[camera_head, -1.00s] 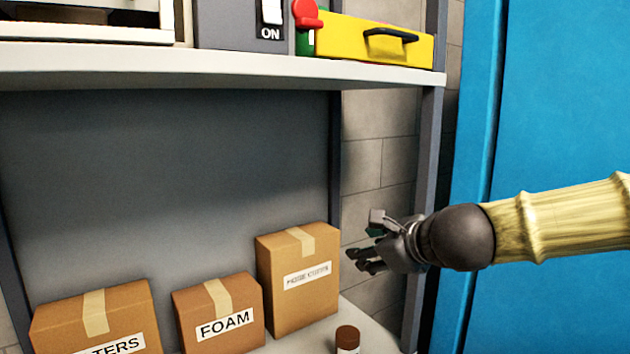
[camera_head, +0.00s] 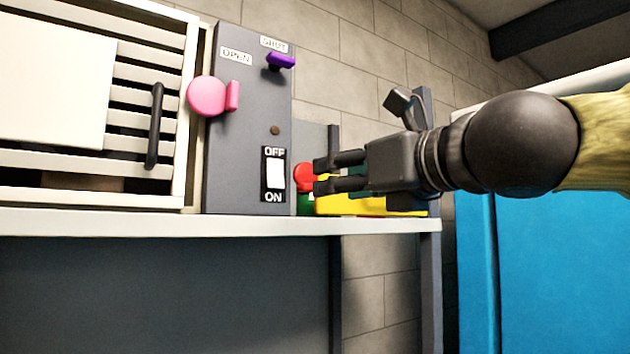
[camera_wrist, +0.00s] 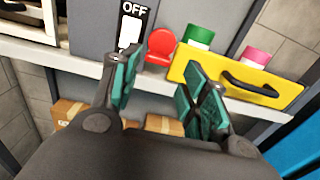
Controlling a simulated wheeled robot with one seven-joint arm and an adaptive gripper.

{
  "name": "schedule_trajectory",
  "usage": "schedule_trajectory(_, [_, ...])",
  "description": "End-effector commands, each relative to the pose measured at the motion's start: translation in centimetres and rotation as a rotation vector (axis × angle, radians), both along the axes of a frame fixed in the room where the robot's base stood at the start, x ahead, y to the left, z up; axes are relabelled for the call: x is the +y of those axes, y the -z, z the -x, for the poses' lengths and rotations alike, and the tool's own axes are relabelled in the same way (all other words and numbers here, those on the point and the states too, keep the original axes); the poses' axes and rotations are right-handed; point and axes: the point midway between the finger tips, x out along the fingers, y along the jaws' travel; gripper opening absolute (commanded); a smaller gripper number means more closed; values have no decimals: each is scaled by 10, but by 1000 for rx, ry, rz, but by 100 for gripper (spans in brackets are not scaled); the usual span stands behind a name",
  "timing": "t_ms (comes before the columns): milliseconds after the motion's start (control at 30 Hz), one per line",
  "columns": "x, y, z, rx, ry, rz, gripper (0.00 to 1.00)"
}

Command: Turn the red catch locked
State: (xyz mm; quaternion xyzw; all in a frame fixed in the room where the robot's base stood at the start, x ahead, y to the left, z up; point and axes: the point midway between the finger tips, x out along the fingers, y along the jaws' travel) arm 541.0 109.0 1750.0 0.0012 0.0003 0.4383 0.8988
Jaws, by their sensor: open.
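The red catch (camera_head: 304,177) is a rounded red piece to the right of the grey switch box, above the shelf. It also shows in the wrist view (camera_wrist: 161,44), beyond my fingers and between their tips. My gripper (camera_head: 338,172) is open and empty, pointing left, with its fingers in front of the yellow case and close to the red catch in the head view. In the wrist view its teal-padded fingers (camera_wrist: 160,80) are spread apart. I cannot tell whether a finger touches the catch. The catch's lower part is partly hidden in the head view.
The grey box (camera_head: 240,140) bears an OFF/ON switch (camera_head: 275,174), a pink knob (camera_head: 207,96) and a purple knob (camera_head: 281,61). A yellow case (camera_wrist: 240,78) with a black handle sits right of the catch. The shelf edge (camera_head: 250,225) runs below; cartons (camera_wrist: 70,110) stand underneath.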

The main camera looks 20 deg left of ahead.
Motion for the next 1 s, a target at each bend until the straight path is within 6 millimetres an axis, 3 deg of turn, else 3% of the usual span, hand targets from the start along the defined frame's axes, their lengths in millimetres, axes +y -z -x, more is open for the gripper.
schedule_trajectory(400, [47, -1, -36, 0, -1, 1, 45])
schedule_trajectory(867, [55, 0, -42, -2, -1, 1, 45])
schedule_trajectory(1000, [55, 0, -42, -2, -1, 1, 23])
